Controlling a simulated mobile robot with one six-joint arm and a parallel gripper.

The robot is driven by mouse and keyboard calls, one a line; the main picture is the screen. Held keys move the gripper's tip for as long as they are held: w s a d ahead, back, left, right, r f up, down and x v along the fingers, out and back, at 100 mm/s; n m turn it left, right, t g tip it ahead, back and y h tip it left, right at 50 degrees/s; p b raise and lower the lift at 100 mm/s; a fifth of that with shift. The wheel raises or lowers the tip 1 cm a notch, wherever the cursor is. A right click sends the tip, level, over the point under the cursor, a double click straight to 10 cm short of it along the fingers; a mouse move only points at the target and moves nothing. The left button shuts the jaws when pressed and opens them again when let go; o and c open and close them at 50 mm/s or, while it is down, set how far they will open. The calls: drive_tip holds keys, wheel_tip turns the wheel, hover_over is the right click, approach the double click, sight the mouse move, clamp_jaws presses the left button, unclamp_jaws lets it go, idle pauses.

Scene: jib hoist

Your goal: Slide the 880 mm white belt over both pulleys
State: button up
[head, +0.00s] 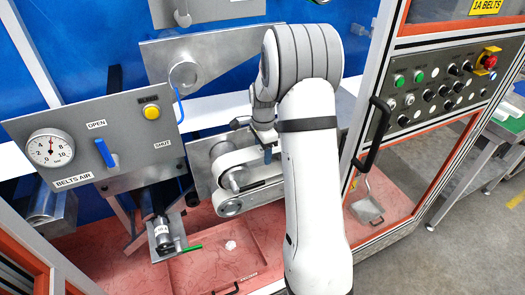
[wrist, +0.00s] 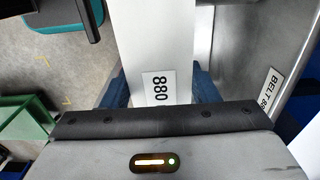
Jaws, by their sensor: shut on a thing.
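The white belt (wrist: 155,40) runs between the two blue fingers of my gripper (wrist: 160,90) in the wrist view, with its "880" label facing the camera. In the head view my gripper (head: 266,152) is shut on the belt in front of the lower grey plate. The belt (head: 262,194) appears as a white loop close to the pulleys there. My arm hides the right side, so I cannot tell whether the belt is seated on either pulley.
A grey panel (head: 95,140) with gauge, blue lever and yellow button stands left. An upper plate with a round pulley (head: 184,74) is behind. Right is a framed door with a black handle (head: 373,135) and a button panel (head: 440,85). A dustpan (head: 366,208) is near the red floor.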

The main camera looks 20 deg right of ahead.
drive_tip(key=shift+a, duration=0.6)
drive_tip(key=o, duration=1.1)
drive_tip(key=shift+c, duration=0.9)
drive_tip(key=shift+r+p, duration=2)
drive_tip(key=shift+r, duration=1.5)
